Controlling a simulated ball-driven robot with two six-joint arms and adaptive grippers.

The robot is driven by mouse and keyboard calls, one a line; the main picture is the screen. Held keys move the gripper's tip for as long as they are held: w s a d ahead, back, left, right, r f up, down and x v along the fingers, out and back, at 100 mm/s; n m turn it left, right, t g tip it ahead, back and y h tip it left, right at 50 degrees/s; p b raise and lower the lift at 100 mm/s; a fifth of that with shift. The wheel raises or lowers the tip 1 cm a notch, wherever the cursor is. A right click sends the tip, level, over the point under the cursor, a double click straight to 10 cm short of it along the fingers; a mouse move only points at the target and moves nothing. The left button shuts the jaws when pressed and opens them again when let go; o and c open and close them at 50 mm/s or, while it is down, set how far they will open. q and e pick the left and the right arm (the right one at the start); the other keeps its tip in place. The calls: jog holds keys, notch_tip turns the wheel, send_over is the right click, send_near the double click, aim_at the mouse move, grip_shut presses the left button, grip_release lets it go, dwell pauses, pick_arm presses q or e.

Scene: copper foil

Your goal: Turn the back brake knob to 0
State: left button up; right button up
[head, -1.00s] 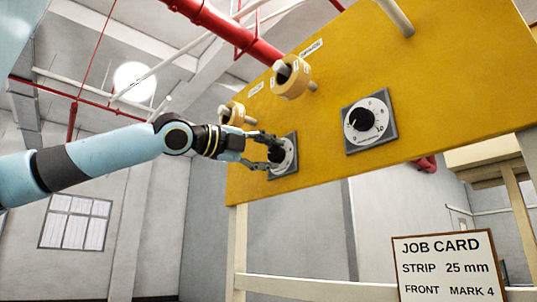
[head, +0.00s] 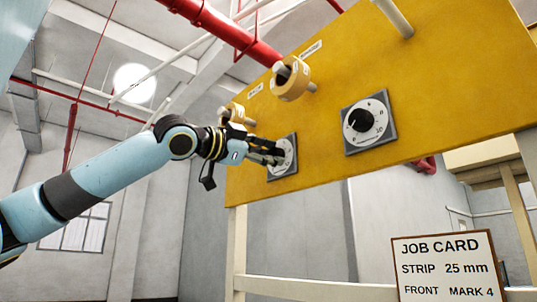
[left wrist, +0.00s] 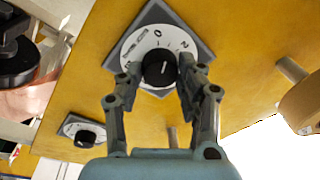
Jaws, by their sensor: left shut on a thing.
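My left gripper (head: 274,153) is at the left dial (head: 285,167) on the yellow panel. In the left wrist view its fingers (left wrist: 157,82) are shut around the black knob (left wrist: 159,68) in the middle of that dial. A pale pointer line on the knob points up, between the 0 and the 2 on the white scale (left wrist: 183,44). In the head view the fingers hide most of this knob. A second dial (head: 369,121) with a black knob (head: 360,120) sits to the right, untouched. I cannot read which knob is the back brake.
The yellow panel (head: 440,85) stands on pale posts. Tan rollers (head: 290,80) stick out above the dials. A red pipe (head: 225,28) runs behind the panel. A job card (head: 446,267) reads strip 25 mm, front mark 4. A second dial (left wrist: 82,132) shows lower left in the wrist view.

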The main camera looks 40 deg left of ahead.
pick_arm(q)
jog(key=shift+n+y, duration=0.3)
jog(key=shift+n, duration=1.4)
jog(key=shift+f, duration=0.1)
jog(key=o, duration=1.2)
jog(key=shift+c, duration=0.2)
jog(key=shift+r, duration=0.2)
jog(key=shift+a+r+n, duration=0.1)
jog(key=shift+r+n, duration=0.2)
jog(key=shift+r, duration=0.3)
notch_tip(320, 180, up, 8)
jog(key=shift+r, duration=0.25)
